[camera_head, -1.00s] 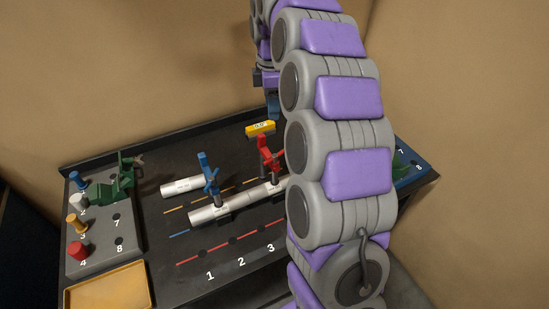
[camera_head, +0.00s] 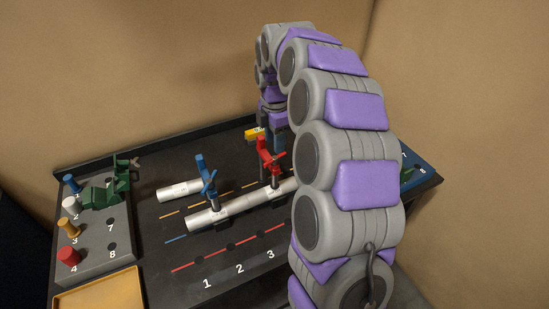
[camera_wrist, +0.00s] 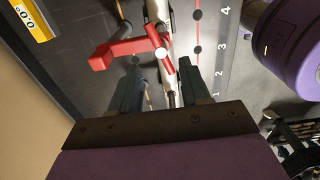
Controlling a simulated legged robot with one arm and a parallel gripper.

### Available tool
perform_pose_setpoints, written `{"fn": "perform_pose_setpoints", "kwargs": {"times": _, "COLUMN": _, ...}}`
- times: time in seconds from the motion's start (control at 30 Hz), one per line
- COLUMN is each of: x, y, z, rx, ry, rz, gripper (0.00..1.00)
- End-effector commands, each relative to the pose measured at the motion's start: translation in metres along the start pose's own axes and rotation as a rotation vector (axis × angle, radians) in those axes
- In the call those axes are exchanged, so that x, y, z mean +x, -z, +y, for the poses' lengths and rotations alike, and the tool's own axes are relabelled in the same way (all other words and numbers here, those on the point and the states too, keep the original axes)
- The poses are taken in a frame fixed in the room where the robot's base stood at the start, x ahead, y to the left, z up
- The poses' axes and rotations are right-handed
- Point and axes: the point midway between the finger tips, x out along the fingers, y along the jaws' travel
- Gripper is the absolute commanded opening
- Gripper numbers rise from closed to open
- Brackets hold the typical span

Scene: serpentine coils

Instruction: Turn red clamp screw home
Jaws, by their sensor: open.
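The red clamp (camera_head: 269,156) stands upright on the long white tube (camera_head: 238,205), with its red handle at the top. In the wrist view the red clamp's arm (camera_wrist: 118,53) reaches left from its red screw handle (camera_wrist: 156,41). My gripper (camera_wrist: 160,78) is open, its two dark fingers pointing toward the clamp. The handle's lower end lies near the space between the fingertips; I cannot tell how deep it sits between them. In the head view my gripper (camera_head: 279,138) is just behind and above the red clamp, partly hidden by my arm.
A blue clamp (camera_head: 206,176) stands on the same tube to the left. A short white tube (camera_head: 180,190) lies behind it. A yellow gauge (camera_wrist: 31,18) lies beyond the red clamp. A peg rack (camera_head: 95,240) with a green tool (camera_head: 104,192) is at left, above a yellow tray (camera_head: 100,288).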

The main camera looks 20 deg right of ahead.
Motion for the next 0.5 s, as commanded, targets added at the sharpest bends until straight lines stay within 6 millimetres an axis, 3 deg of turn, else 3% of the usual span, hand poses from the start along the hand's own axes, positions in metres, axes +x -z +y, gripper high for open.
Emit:
{"fn": "perform_pose_setpoints", "kwargs": {"times": 0.03, "x": 0.013, "y": 0.0, "z": -0.002, "rx": 0.0, "ry": 0.005, "rz": 0.001, "gripper": 0.47}}
{"fn": "perform_pose_setpoints", "kwargs": {"times": 0.2, "x": 0.041, "y": 0.001, "z": -0.001, "rx": 0.0, "ry": 0.004, "rz": 0.001, "gripper": 0.47}}
{"fn": "perform_pose_setpoints", "kwargs": {"times": 0.5, "x": 0.063, "y": 0.0, "z": -0.001, "rx": 0.001, "ry": 0.001, "rz": 0.0, "gripper": 0.47}}
